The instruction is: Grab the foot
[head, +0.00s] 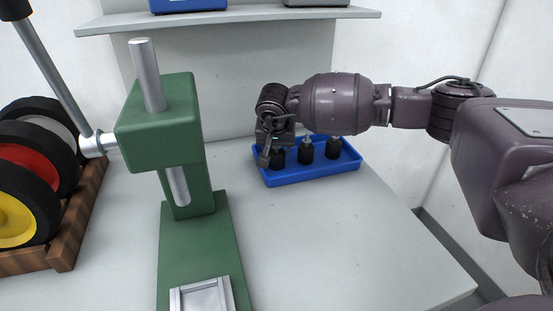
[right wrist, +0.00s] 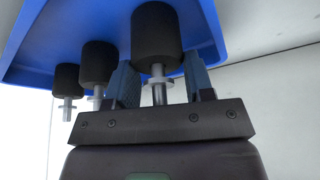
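Three black feet with grey metal stems stand upright in a blue tray (head: 312,178) on the table. In the head view, the left foot (head: 278,158) is beside my right gripper (head: 267,152); the middle foot (head: 305,153) and right foot (head: 333,149) stand clear of it. In the right wrist view, the gripper's two blue-grey fingers are apart, on either side of the nearest foot (right wrist: 157,35) and its stem. Whether they touch the foot is unclear. The other two feet show at the left (right wrist: 97,62) (right wrist: 67,78). My left gripper is out of view.
A green press (head: 160,130) with a metal lever stands left of the tray. A wooden rack (head: 62,245) of coloured wheels is at far left. A shelf (head: 240,17) with bins hangs behind. The table (head: 340,245) in front of the tray is clear.

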